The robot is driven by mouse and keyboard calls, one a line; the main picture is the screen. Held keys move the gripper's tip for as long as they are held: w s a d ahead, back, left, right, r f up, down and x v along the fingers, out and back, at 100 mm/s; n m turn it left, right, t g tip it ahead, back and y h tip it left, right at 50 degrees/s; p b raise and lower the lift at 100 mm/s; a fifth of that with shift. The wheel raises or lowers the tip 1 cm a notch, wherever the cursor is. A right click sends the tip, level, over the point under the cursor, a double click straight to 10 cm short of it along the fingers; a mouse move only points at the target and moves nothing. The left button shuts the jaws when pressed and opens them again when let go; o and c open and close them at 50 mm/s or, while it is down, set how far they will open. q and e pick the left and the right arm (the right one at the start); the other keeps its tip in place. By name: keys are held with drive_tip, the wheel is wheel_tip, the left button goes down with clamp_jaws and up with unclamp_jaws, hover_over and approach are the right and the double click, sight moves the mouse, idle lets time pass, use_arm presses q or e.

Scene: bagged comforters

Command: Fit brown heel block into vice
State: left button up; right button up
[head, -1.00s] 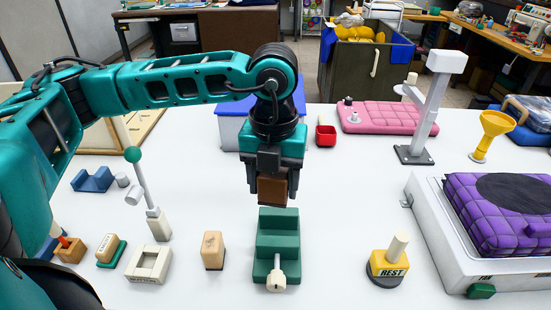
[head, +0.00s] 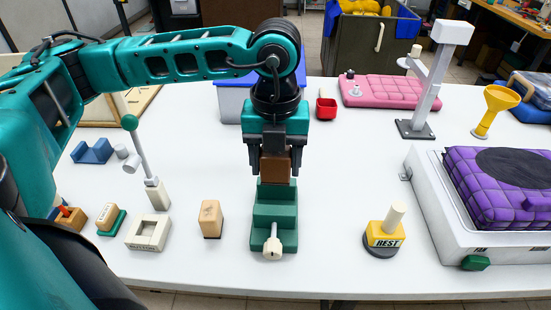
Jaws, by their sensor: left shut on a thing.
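The brown heel block (head: 275,168) is between the fingers of my left gripper (head: 275,172), which is shut on it. The green vice (head: 275,215) stands on the white table directly below and in front of the block, with a cream-knobbed screw handle at its near end. The block's lower edge meets the top of the vice's far part in the picture. I cannot tell whether it touches or sits inside the jaws. My right gripper is not in view.
A tan wooden block (head: 210,219) and a cream square frame (head: 148,233) stand left of the vice. A yellow "REST" stand (head: 384,236) is to the right. A white station with a purple quilted pad (head: 495,200) fills the far right.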

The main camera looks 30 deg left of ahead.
sight(277, 180)
use_arm(q)
drive_tip(key=shift+f+b, duration=1.85)
drive_tip(key=shift+f, duration=0.35)
drive_tip(key=shift+b, duration=0.35)
drive_tip(key=shift+s+d+f+b, duration=0.1)
drive_tip(key=shift+s+f+b, duration=0.05)
drive_tip(key=shift+f+b, duration=0.4)
drive_tip(key=shift+r, duration=0.25)
idle(0.3)
drive_tip(key=shift+r, duration=0.3)
drive_tip(key=shift+r, duration=0.1)
idle(1.0)
drive_tip(key=shift+d, duration=0.15)
idle(0.6)
